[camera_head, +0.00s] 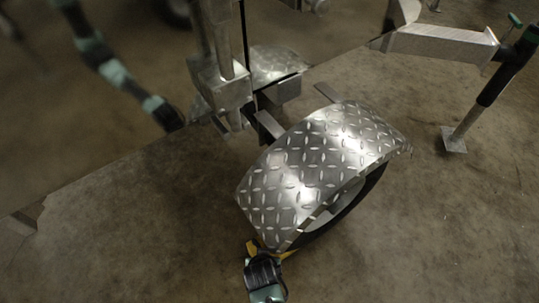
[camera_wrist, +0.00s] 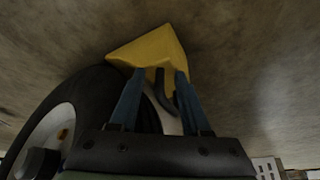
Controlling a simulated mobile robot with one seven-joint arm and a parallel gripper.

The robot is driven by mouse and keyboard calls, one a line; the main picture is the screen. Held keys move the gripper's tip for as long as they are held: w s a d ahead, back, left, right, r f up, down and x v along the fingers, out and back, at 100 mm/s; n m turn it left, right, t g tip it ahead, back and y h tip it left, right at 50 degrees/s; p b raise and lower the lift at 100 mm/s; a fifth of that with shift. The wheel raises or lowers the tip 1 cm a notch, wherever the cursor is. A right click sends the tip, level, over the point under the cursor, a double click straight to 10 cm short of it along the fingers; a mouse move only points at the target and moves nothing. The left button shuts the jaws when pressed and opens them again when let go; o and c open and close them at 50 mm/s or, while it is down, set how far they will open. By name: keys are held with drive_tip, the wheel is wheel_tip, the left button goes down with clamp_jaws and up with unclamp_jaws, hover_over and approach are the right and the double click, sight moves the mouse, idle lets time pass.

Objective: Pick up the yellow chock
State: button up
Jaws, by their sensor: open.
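The yellow chock (camera_wrist: 150,47) lies on the floor against the tire (camera_wrist: 85,92) in the wrist view. In the head view only small yellow edges of the chock (camera_head: 252,247) show, beside my gripper (camera_head: 262,256) and under the lower end of the fender. In the wrist view my gripper (camera_wrist: 160,73) is open, its two blue fingers pointing at the chock with their tips at its near edge. A dark curved piece (camera_wrist: 164,92) shows between the fingers. I cannot tell whether the fingertips touch the chock.
The diamond-plate fender (camera_head: 318,160) arches over the wheel (camera_head: 345,213), close to my gripper. A metal jack post (camera_head: 215,80) and frame stand behind it. A leg with a foot plate (camera_head: 454,140) stands at right. The concrete floor at lower left and lower right is clear.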

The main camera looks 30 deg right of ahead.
drive_tip(key=shift+w, duration=0.1)
drive_tip(key=shift+c, duration=0.3)
clamp_jaws()
idle(1.0)
